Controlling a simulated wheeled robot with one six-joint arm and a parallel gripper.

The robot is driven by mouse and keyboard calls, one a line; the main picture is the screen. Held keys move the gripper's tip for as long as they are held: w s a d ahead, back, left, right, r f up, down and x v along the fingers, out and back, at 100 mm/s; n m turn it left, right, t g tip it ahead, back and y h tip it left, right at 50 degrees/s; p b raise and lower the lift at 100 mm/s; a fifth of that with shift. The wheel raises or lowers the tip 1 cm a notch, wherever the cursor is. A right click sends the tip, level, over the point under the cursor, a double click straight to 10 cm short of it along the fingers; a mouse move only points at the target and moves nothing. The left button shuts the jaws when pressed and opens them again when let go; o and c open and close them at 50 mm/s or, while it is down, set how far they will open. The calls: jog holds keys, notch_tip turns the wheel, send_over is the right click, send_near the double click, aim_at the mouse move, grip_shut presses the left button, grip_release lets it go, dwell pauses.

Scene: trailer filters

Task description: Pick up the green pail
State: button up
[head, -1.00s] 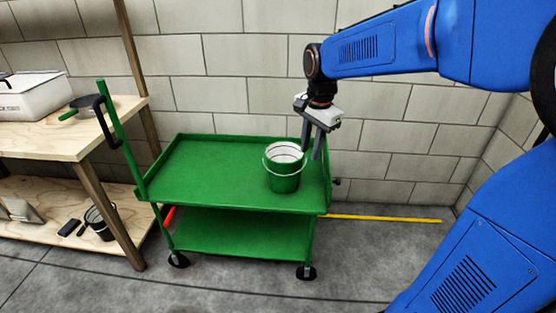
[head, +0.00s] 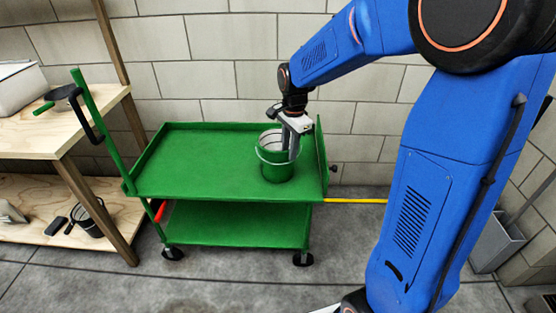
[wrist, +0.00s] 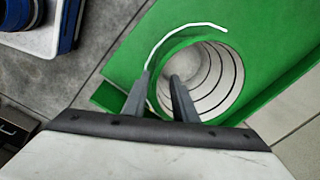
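The green pail (head: 277,173) stands upright on the top tray of the green cart (head: 205,172), near its right end. Its thin handle hangs down the near side in the head view. My gripper (head: 289,150) is pointed down at the pail's right side. In the wrist view, the pail (wrist: 215,72) shows its pale ribbed inside. My gripper's fingers (wrist: 160,78) are apart there, one over the opening and one outside, with the rim between them. I see a gap around the rim; contact is not clear.
A wooden workbench (head: 75,122) stands at the left, with a white box (head: 15,88) on top and a dark bucket (head: 90,218) on its lower shelf. The cart's raised right edge is close to the pail. A block wall is behind. The tray left of the pail is clear.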

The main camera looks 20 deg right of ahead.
aim_at(288, 169)
jog(key=shift+w+f, duration=0.2)
jog(key=shift+f, duration=1.55)
jog(key=shift+w+f, duration=0.15)
jog(key=shift+f, duration=1.6)
grip_shut()
